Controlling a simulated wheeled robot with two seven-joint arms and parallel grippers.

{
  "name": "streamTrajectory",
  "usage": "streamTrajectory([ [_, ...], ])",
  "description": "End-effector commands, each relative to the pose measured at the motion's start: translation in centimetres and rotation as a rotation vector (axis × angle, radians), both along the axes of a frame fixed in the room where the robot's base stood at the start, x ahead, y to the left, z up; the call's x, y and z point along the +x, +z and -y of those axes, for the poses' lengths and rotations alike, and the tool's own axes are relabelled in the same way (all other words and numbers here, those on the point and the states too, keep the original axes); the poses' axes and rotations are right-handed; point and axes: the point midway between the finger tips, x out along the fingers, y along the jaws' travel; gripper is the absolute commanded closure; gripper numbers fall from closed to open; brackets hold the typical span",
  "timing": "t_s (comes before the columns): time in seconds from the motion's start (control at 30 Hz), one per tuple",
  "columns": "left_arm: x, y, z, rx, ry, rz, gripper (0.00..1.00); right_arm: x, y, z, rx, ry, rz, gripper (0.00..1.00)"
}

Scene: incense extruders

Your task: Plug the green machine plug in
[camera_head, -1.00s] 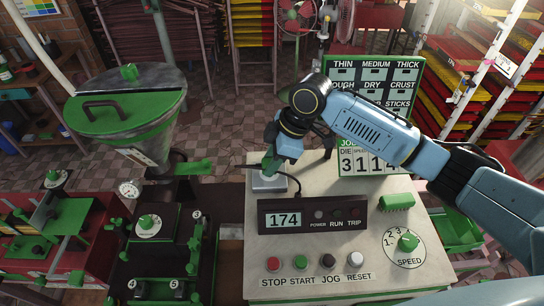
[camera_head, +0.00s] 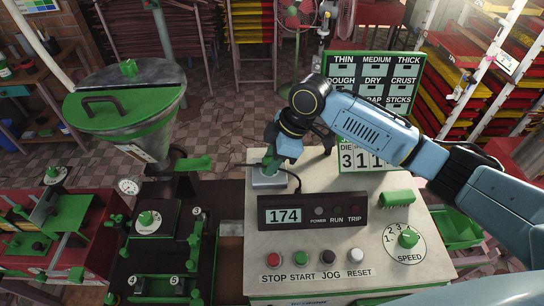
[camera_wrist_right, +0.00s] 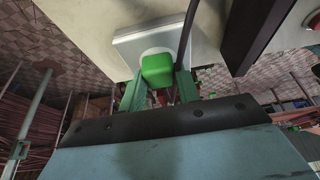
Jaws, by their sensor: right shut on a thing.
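The green plug (camera_wrist_right: 157,70) is between the fingers of my right gripper (camera_wrist_right: 158,88) in the right wrist view, and the gripper is shut on it. The plug is over a pale square socket plate (camera_wrist_right: 125,42) on the control box. In the head view my right gripper (camera_head: 271,167) is low at that plate (camera_head: 262,181), at the back left of the box top. The gripper covers the plug there. A dark cord (camera_head: 297,181) curves from the gripper to the display unit. I cannot tell whether the plug is fully seated. My left gripper is not in view.
The cream control box (camera_head: 350,235) carries a display unit reading 174 (camera_head: 312,214), several buttons, a speed dial (camera_head: 407,239) and a green block (camera_head: 397,196). A sign board (camera_head: 373,90) stands behind. The green-lidded hopper machine (camera_head: 125,110) is to the left.

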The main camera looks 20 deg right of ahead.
Motion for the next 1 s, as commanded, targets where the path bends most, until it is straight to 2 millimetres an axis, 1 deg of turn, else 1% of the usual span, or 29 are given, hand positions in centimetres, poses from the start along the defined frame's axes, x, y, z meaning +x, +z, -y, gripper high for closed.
streamTrajectory([
  [0.03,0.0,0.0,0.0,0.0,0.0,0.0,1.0,0.0,-0.1,0.0,0.0,0.0,0.0,0.65],
  [0.2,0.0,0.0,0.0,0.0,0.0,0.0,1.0,0.0,0.0,0.0,0.0,0.0,0.0,0.43],
  [0.47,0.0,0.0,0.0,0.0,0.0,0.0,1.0,0.0,0.0,0.0,0.0,0.0,0.0,0.42],
  [0.57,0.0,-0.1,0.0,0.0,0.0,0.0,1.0,0.0,0.4,0.2,-0.001,0.0,0.002,0.42],
  [0.67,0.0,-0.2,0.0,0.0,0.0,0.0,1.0,-0.1,1.6,0.7,0.0,0.0,0.003,0.42],
  [0.73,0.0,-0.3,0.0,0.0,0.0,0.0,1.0,-0.2,2.8,1.2,0.0,-0.001,0.005,0.42],
  [1.0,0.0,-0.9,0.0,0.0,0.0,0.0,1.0,-0.8,8.5,3.4,0.0,-0.001,0.005,0.42],
])
